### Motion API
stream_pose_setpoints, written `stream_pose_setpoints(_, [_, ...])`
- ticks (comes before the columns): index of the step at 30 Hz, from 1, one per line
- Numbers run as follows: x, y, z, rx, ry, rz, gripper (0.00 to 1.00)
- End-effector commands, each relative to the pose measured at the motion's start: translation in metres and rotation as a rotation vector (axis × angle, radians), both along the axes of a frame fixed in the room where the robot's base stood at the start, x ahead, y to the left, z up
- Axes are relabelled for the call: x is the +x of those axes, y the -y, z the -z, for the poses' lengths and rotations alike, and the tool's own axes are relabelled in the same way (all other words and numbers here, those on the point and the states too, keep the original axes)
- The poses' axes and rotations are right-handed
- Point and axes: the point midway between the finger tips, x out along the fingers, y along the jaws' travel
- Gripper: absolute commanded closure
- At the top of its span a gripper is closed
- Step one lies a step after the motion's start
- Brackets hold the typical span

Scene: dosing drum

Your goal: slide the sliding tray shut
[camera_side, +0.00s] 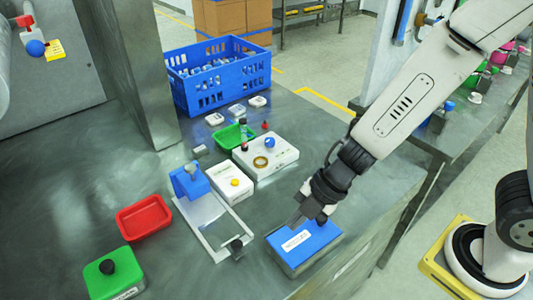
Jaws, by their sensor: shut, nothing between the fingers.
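What looks like the sliding tray (211,222) is a pale, flat, long piece on the bench, left of centre. A blue block (190,181) stands at its far end and a small dark knob (236,244) at its near end. I cannot tell for certain which part slides. My gripper (297,221) is shut and empty, pointing down to the right of the tray and apart from it. It is over or close to the far left edge of a blue-topped labelled box (305,244); contact is unclear.
A white box (230,183) with a yellow button and a white block with a brass ring (261,161) stand behind. A red tray (145,217) and a green box with a black knob (114,275) are at left. A blue crate (219,77) stands at the back.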

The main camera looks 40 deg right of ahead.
Motion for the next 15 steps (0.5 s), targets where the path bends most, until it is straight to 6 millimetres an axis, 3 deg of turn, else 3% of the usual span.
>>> stream_pose_setpoints(15, [0.006,-0.013,0.023,-0.001,-0.004,0.002,1.00])
